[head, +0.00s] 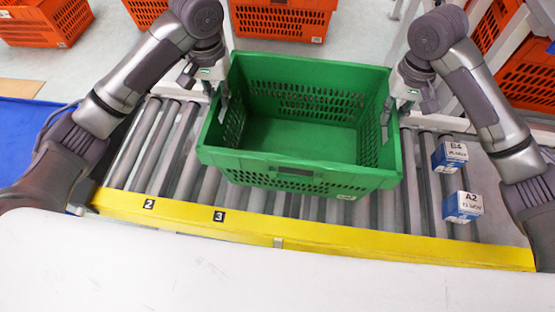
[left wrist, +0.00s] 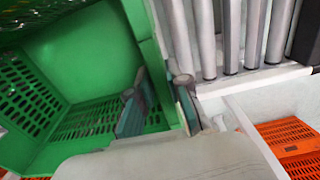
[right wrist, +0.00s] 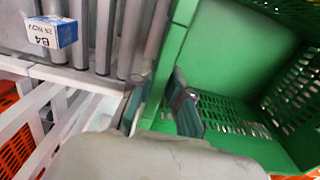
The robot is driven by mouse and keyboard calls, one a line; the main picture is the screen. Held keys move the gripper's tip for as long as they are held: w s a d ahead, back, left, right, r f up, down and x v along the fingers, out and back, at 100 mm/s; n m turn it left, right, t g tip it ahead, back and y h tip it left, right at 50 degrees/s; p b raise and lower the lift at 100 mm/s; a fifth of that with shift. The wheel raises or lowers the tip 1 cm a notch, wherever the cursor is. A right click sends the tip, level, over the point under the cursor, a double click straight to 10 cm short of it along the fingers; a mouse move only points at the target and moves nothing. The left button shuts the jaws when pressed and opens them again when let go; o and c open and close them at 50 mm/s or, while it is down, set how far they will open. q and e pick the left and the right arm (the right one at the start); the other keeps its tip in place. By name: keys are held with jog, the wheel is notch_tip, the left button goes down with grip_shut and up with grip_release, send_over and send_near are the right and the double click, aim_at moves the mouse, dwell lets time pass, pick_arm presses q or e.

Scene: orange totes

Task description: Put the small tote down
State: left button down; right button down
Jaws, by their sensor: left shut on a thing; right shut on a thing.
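The small tote (head: 300,172) is green, empty and has slotted walls. In the head view it is over the roller conveyor, upright; I cannot tell whether its base touches the rollers. My left gripper (head: 222,95) is shut on its left side wall, one finger inside and one outside, as the left wrist view (left wrist: 158,105) shows. My right gripper (head: 388,108) is shut on its right side wall in the same way, seen in the right wrist view (right wrist: 160,105). The tote's green wall also fills much of the left wrist view (left wrist: 85,55) and the right wrist view (right wrist: 225,50).
Grey rollers (head: 150,150) run left and right of the tote, behind a yellow rail (head: 330,240). Two small blue-and-white boxes, B4 (head: 450,156) and A2 (head: 463,206), sit on the rollers at right. Orange totes (head: 45,22) stand on the floor behind. A white surface lies in front.

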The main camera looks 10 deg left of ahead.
pick_arm(q)
jog(key=shift+f, duration=0.2)
pick_arm(e)
jog(key=shift+f, duration=0.2)
